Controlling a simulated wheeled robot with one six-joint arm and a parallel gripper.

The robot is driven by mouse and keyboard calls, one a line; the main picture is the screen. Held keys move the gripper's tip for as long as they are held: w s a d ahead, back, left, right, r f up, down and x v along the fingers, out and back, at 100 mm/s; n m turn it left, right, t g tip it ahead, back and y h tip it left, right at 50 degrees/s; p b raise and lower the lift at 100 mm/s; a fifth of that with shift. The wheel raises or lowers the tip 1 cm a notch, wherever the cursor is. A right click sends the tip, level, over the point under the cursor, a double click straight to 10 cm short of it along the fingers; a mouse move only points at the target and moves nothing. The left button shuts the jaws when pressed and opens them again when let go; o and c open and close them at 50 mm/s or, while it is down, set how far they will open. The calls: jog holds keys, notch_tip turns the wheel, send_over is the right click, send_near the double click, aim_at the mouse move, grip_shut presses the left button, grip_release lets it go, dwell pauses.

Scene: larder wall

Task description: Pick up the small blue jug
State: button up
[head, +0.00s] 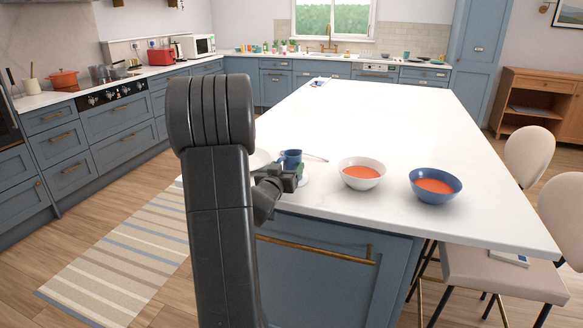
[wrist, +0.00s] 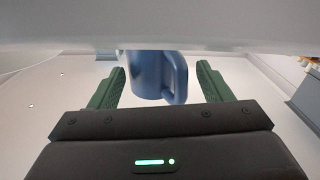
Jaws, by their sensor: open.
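The small blue jug (head: 291,158) stands on the white island counter, just beyond my gripper (head: 284,175) in the head view. My arm and gripper cover part of the area in front of it. In the wrist view the jug (wrist: 155,78) lies ahead between the two green fingers of my gripper (wrist: 160,85), with its handle to the right. The fingers are open, with a gap on each side of the jug. The jug's upper part is cut off by a pale, blurred surface across the top of the wrist view.
A white bowl (head: 362,173) and a blue bowl (head: 436,186), both with orange-red contents, stand right of the jug. A pale dish (head: 259,159) is partly hidden behind my arm. Chairs (head: 528,158) stand at the right.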

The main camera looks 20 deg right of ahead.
jog(key=shift+c, duration=0.2)
grip_shut()
jog(key=shift+r, duration=0.1)
notch_tip(320, 180, up, 10)
jog(key=p, duration=0.2)
dwell(1.0)
jog(key=shift+p, duration=0.35)
